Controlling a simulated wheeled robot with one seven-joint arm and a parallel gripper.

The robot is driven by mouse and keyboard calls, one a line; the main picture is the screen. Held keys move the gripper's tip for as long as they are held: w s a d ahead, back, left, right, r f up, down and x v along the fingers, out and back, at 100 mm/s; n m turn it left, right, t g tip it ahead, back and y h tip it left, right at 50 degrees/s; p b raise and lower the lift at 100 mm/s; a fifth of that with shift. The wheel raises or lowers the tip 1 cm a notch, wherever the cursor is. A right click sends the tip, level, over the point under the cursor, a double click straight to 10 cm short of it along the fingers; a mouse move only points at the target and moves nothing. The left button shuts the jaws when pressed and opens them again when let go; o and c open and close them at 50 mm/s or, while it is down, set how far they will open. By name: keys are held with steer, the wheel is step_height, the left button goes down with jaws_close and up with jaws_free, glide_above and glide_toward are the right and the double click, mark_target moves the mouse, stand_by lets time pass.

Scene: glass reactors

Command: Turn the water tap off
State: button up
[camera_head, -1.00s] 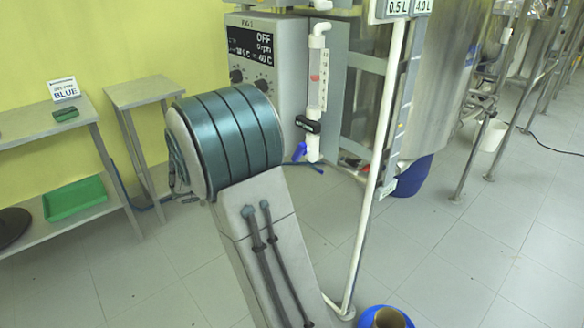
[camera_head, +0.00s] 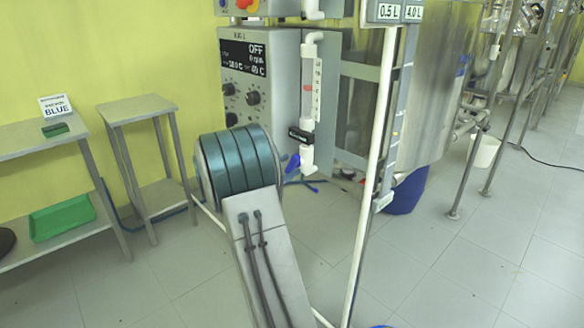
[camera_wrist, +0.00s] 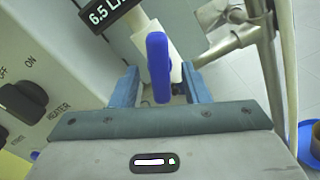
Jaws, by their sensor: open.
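The water tap has a blue lever handle (camera_head: 291,163) at the foot of a white vertical flow tube (camera_head: 311,90) on the front of the grey control unit. In the wrist view the blue handle (camera_wrist: 158,66) points down the picture, with its white pipe body behind it. My gripper (camera_wrist: 161,88) is open. Its two blue fingers stand one on each side of the handle, with gaps visible between them and it. In the head view my arm hides the fingers.
The grey control unit (camera_head: 257,80) with knobs and an OFF display is close by on the left of the tap. A white upright pipe (camera_head: 372,170) stands to the right. A small table (camera_head: 137,108) and a shelf stand further left.

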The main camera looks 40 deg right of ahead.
steer(key=shift+w+d, duration=0.15)
steer(key=shift+d, duration=1.05)
steer(key=c, duration=0.8)
steer(key=shift+c, duration=0.2)
